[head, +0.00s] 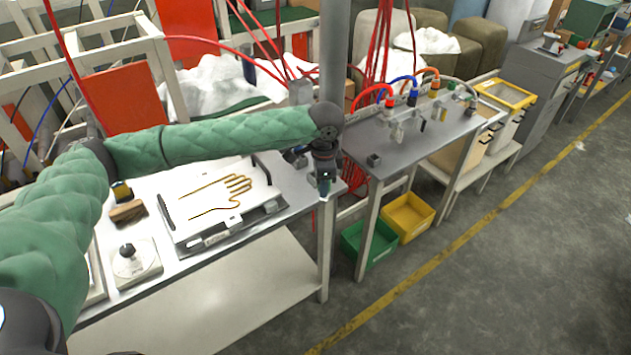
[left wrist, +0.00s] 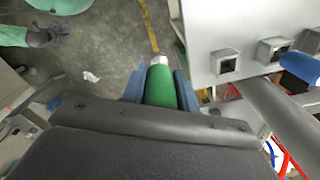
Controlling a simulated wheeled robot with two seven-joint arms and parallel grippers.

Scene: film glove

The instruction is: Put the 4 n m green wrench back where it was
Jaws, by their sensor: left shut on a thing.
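My left gripper (head: 325,188) is at the right end of the near bench, in the gap before the grey bench. In the left wrist view its two blue-grey fingers (left wrist: 160,84) are closed around the green wrench (left wrist: 159,86). The wrench's pale tip points away from the camera; its rear is hidden behind my dark gripper body. In the head view the wrench is mostly hidden by the gripper. Square open sockets (left wrist: 272,50) stand on the grey bench (left wrist: 220,28), right of the wrench and apart from it. My right gripper (left wrist: 45,37) seems to show small at upper left.
The grey bench in the head view (head: 385,150) carries tools with a red (head: 389,102), a blue (head: 412,97) and an orange hose. A white board with a glove outline (head: 215,205) lies on the near bench. Green (head: 372,243) and yellow bins (head: 408,217) stand below.

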